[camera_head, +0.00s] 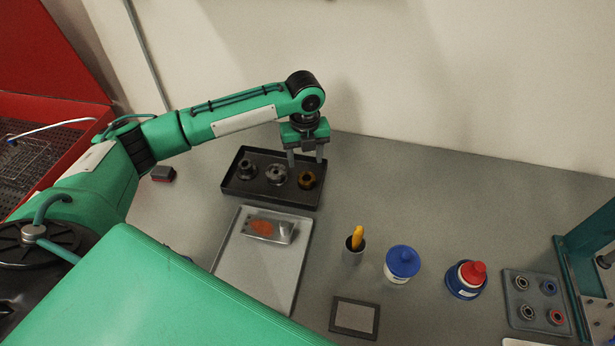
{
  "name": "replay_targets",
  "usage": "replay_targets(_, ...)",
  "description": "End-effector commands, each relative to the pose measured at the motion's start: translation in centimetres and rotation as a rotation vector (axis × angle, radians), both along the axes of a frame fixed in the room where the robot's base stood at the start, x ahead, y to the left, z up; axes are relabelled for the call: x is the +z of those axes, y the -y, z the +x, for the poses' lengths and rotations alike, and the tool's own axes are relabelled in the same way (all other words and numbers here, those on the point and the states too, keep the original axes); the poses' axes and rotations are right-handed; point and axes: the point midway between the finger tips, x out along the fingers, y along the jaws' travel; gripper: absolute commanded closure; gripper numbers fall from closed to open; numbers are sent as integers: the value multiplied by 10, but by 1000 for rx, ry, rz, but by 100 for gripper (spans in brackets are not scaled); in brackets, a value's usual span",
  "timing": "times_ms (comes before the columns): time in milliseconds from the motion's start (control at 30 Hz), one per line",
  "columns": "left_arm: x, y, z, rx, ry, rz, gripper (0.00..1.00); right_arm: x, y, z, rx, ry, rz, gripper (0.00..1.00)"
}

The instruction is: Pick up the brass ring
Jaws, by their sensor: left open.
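The brass ring (307,180) sits at the right end of a black tray (240,190) near the wall. A silver ring (276,175) and a dark ring (247,169) sit in the same tray, to its left. My left gripper (306,162) is open and points down above the tray's back right part, close to the brass ring. Its fingers are apart with nothing between them. I cannot tell its exact height over the ring. My right gripper is not in view.
A grey tray (244,266) with a metal part (283,232) lies in front. To the right stand a cup with a yellow-handled tool (355,244), a blue-lidded pot (402,262), a red-topped pot (470,274) and a plate of small rings (540,288). The back right table is clear.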

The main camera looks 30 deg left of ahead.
Motion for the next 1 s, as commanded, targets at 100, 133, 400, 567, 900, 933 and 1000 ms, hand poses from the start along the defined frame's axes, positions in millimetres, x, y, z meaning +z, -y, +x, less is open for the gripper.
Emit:
replay_targets(100,-15,0,0,1,-2,1,45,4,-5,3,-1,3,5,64)
replay_targets(133,-17,0,0,0,-2,1,45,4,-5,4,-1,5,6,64)
replay_targets(400,-41,1,2,1,-5,1,45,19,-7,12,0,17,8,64)
replay_targets(567,-65,1,3,0,-2,1,45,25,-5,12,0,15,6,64)
replay_targets(900,-74,1,4,-1,0,1,47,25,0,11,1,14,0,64)
replay_targets(933,-74,1,4,-1,0,1,53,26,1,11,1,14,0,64)
replay_targets(1000,-74,1,4,0,0,1,66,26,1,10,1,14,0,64)
